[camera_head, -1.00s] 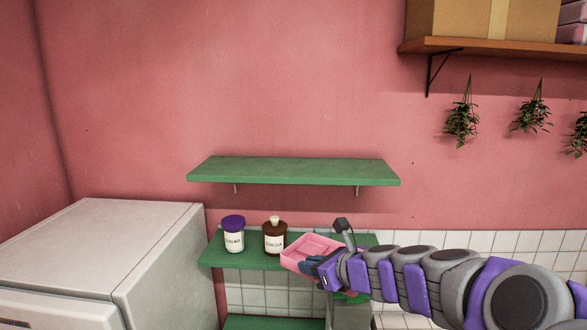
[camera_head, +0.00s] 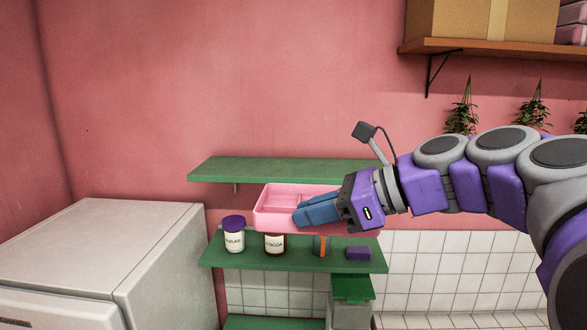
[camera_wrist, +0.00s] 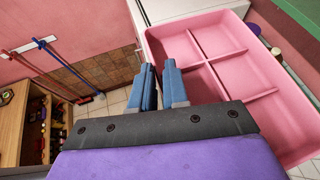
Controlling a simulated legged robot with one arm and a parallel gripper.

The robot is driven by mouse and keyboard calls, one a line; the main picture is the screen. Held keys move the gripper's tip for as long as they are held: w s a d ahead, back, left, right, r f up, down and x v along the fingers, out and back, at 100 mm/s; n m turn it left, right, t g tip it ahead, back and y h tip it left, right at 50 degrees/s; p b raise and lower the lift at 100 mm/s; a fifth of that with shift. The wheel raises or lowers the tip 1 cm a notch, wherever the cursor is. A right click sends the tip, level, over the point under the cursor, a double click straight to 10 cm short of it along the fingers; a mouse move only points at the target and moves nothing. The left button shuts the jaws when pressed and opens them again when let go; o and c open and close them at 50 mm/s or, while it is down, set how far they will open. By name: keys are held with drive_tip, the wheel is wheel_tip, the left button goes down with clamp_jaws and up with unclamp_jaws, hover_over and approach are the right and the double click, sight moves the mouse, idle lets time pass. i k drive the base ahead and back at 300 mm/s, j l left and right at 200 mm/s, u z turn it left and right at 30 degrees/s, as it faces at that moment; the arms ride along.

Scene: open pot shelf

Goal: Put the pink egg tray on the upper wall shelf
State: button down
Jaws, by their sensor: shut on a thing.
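The pink egg tray (camera_head: 282,198) is held up in front of the green shelves. It is a shallow box with dividers, and it looks empty in the wrist view (camera_wrist: 238,72). My gripper (camera_head: 304,214) is at its right part, with blue fingers shut on the tray's wall; the wrist view (camera_wrist: 162,88) shows the fingers at the tray's near-left edge. The upper green wall shelf (camera_head: 270,169) is bare where it shows. The tray is just below and in front of its front edge. My arm hides the shelf's right end.
A sugar jar (camera_head: 233,238) and a cocoa jar (camera_head: 275,245) stand on the lower green shelf (camera_head: 292,261), with a purple item (camera_head: 359,253) at right. A white appliance (camera_head: 110,240) is at left. A higher wooden shelf (camera_head: 480,47) holds a cardboard box.

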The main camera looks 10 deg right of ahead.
sight(269, 168)
drive_tip(key=i, duration=1)
